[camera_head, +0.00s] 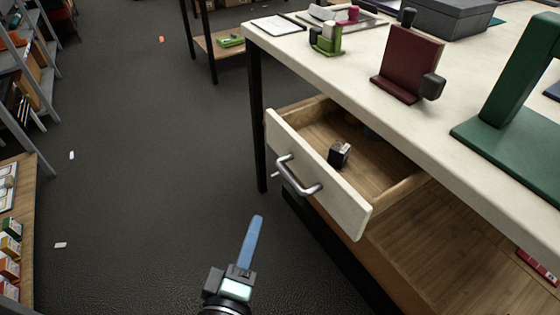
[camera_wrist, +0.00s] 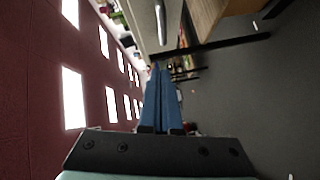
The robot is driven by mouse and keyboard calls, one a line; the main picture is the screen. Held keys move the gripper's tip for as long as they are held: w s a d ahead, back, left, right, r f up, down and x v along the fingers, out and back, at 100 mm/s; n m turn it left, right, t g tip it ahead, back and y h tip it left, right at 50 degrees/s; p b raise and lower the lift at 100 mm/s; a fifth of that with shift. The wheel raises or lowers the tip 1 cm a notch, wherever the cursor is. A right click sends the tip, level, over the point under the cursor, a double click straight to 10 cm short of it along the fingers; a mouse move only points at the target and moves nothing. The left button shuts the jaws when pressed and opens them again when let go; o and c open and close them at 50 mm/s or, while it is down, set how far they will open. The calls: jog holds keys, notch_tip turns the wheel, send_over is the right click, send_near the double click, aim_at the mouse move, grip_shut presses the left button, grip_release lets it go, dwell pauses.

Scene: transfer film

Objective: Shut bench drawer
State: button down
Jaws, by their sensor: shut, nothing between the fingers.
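The bench drawer (camera_head: 318,170) is pulled open under the white bench top. It has a white front and a curved metal handle (camera_head: 298,176). A small dark box (camera_head: 339,154) lies inside it. My gripper (camera_head: 257,220) has blue fingers, shut and empty, and is below and to the left of the handle, apart from the drawer front. In the wrist view my gripper (camera_wrist: 161,68) points forward with its two blue fingers together. A metal handle (camera_wrist: 160,22) on a pale front shows above the fingertips there.
The white bench top (camera_head: 360,65) carries a maroon stand (camera_head: 407,62), a green stand (camera_head: 520,85) and a grey box (camera_head: 452,17). Shelves (camera_head: 22,70) line the left side. The dark floor (camera_head: 150,160) between is mostly clear.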

jog(key=s+n+p, duration=0.1)
jog(key=s+p, duration=0.1)
send_near(287, 179)
jog(key=w+a, duration=0.3)
jog(key=w+d, duration=0.2)
jog(key=shift+w+d+f+g, duration=0.1)
jog(key=shift+d+f+g, duration=0.1)
jog(key=shift+d+g, duration=0.15)
jog(key=shift+w+d+f, duration=0.15)
jog(key=shift+w+d, duration=0.15)
jog(key=shift+d, duration=0.15)
